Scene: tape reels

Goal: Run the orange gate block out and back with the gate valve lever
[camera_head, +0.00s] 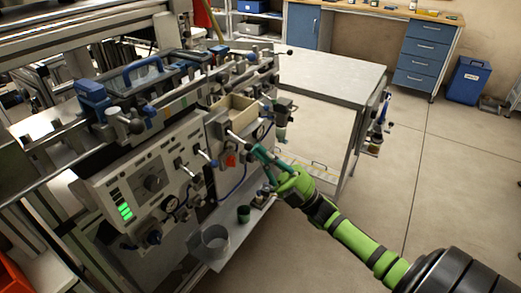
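A small orange block (231,160), which looks like the gate block, sits on the front of the machine below an open tan box. A pale lever (235,137), likely the gate valve lever, sticks out just above it towards my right gripper. My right gripper (258,167) reaches in from the lower right, with its upper finger close to the lever's outer end. Its fingers look spread apart. Whether the upper finger touches the lever is too small to tell. My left gripper is out of view.
The machine's control panel (150,180) has a dial, gauge, levers and green lights. Below are a metal shelf (233,238), a clear cup (214,242) and a dark green cup (244,214). A grey table (325,75) stands behind.

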